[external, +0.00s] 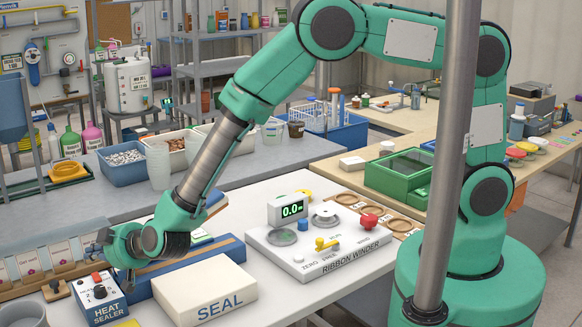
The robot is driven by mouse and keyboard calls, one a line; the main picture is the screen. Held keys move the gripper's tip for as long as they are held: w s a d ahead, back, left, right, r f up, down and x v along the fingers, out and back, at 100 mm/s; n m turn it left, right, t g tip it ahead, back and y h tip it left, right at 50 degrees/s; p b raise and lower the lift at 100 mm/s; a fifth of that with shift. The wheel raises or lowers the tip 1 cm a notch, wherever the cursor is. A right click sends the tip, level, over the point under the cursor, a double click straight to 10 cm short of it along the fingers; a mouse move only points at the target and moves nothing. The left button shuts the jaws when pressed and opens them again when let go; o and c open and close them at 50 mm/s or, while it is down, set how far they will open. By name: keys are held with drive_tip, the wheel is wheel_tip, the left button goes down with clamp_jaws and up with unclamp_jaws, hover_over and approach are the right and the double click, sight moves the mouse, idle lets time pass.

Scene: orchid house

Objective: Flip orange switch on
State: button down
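A blue box with a white top labelled HEAT SEALER (101,306) sits at the front left of the white table. A small orange-red switch (97,279) stands at its back edge, behind a black knob and printed numbers. Its on or off position is too small to tell.
A white block labelled SEAL (205,290) lies right of the heat sealer, before a long blue bar (222,252). A white ribbon winder (318,250) with a display, a yellow lever and a red knob stands farther right. A grey cup (27,315) is at the front left.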

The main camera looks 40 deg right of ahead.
sight(98, 279)
drive_tip(key=shift+w+f+b, duration=0.35)
drive_tip(key=shift+f+b, duration=0.2)
drive_tip(key=shift+f, duration=0.3)
drive_tip(key=shift+w+f+b, duration=0.3)
drive_tip(key=shift+f+b, duration=0.2)
drive_tip(key=shift+f, duration=0.3)
drive_tip(key=shift+w+f+b, duration=0.35)
drive_tip(key=shift+f+b, duration=0.2)
drive_tip(key=shift+f, duration=0.3)
drive_tip(key=shift+w+f+b, duration=0.3)
drive_tip(key=shift+f+b, duration=0.05)
drive_tip(key=shift+f, duration=0.4)
idle(0.7)
drive_tip(key=shift+r, duration=0.15)
drive_tip(key=shift+s+r+p, duration=0.3)
drive_tip(key=shift+r+p, duration=0.25)
drive_tip(key=shift+r, duration=0.05)
drive_tip(key=shift+s+r+p, duration=0.3)
drive_tip(key=shift+r+p, duration=0.3)
drive_tip(key=shift+r, duration=0.15)
drive_tip(key=shift+s+r+p, duration=0.3)
drive_tip(key=shift+r+p, duration=0.3)
drive_tip(key=shift+r, duration=0.2)
drive_tip(key=shift+s+r+p, duration=0.3)
drive_tip(key=shift+r+p, duration=0.3)
drive_tip(key=shift+r, duration=0.15)
drive_tip(key=shift+r, duration=0.1)
